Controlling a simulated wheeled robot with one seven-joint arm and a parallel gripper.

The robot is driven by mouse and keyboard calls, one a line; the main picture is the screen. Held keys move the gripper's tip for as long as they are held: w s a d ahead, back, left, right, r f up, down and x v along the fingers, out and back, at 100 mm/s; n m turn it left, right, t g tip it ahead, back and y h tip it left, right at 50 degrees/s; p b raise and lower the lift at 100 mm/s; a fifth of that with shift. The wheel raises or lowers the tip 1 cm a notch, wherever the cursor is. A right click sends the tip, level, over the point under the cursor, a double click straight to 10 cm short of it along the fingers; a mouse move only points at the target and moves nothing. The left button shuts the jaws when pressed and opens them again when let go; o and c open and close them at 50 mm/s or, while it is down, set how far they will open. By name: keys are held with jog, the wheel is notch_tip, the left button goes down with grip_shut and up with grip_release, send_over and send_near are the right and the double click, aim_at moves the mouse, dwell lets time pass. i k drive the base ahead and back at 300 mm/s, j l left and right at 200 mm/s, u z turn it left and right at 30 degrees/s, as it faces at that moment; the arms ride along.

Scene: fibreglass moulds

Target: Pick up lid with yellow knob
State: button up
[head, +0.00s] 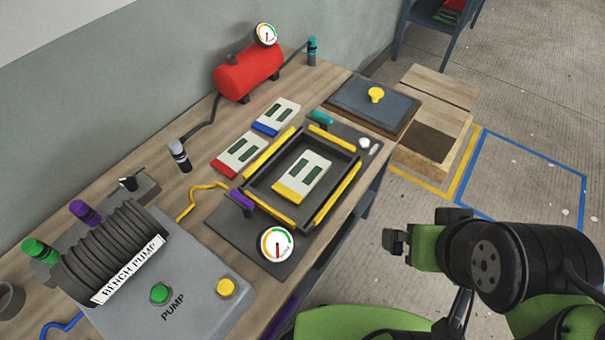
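The lid (350,102) is a flat dark slab with a yellow knob (376,95) standing on top. It lies on a wooden board at the far right end of the workbench. My gripper (392,242) is at the right of the head view, over the floor beside the bench. It is well apart from the lid, nearer to me and lower in the picture. Its finger parts show as small dark pieces seen from the side, so I cannot tell whether it is open or shut. Nothing shows held in it.
A black frame with yellow edges (258,155) sits mid-bench, holding a yellow-ended card. A gauge (277,243), a grey bench pump (190,290) and a red tank (248,72) stand on the bench (215,119). A wooden crate (437,145) stands beyond the bench end.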

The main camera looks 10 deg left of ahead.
aim_at(388, 110)
jog(key=i+l+u, duration=0.25)
jog(key=u, duration=0.2)
jog(key=i+l+u, duration=0.15)
jog(key=l+u, duration=0.3)
jog(key=i+l+u, duration=0.15)
jog(key=l+u, duration=1.2)
jog(key=k+l+u, duration=0.15)
jog(key=l+u, duration=0.3)
jog(key=k+l+u, duration=0.2)
jog(key=l+u, duration=0.25)
jog(key=l, duration=0.1)
